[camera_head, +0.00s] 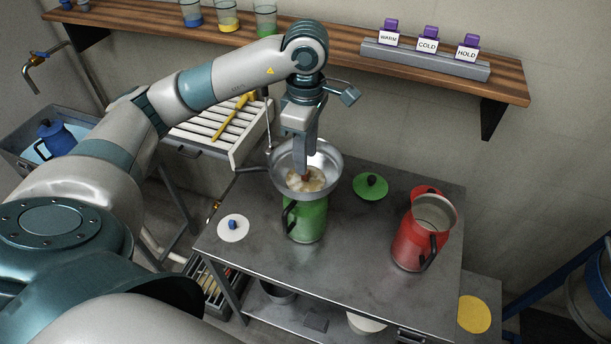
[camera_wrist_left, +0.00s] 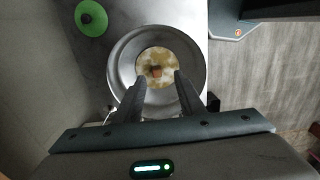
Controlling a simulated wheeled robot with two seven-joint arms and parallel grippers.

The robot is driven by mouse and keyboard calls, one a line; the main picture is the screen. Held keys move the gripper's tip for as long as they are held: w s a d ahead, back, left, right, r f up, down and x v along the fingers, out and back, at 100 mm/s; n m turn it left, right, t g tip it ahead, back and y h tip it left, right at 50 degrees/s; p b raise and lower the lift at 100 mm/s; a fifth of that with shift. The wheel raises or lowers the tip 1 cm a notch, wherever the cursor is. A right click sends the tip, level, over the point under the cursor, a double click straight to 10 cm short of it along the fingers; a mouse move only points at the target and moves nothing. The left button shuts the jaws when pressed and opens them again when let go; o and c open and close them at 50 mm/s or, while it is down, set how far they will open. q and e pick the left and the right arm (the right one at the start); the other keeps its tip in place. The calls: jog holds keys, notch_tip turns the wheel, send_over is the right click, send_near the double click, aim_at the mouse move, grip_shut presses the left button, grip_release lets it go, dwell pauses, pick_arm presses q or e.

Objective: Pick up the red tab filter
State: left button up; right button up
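A pale, yellowish-stained filter disc (camera_head: 312,183) lies in the steel funnel bowl (camera_head: 332,163) on top of the green can (camera_head: 307,220). A small reddish-brown tab (camera_wrist_left: 156,71) stands up near the middle of the disc in the left wrist view. My left gripper (camera_head: 307,172) points down into the funnel, with its tips close to the tab. In the left wrist view its two fingers (camera_wrist_left: 161,82) are apart, with the tab showing between and just beyond them. Contact with the tab cannot be told. My right gripper is not in view.
A red can (camera_head: 412,245) stands right of the funnel. A green lid (camera_head: 370,187) and a white lid with a blue knob (camera_head: 233,228) lie on the steel table (camera_head: 335,262). A wooden shelf (camera_head: 350,62) and a slatted rack (camera_head: 210,128) are behind.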

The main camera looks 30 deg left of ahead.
aim_at(314, 179)
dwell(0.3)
pick_arm(q)
jog(key=shift+w+f+p, duration=0.2)
jog(key=shift+f+p, duration=0.6)
jog(key=shift+p, duration=0.25)
notch_tip(314, 179, down, 2)
jog(key=shift+w+f+p, duration=0.1)
jog(key=shift+p, duration=0.5)
jog(key=shift+f, duration=0.7)
grip_shut()
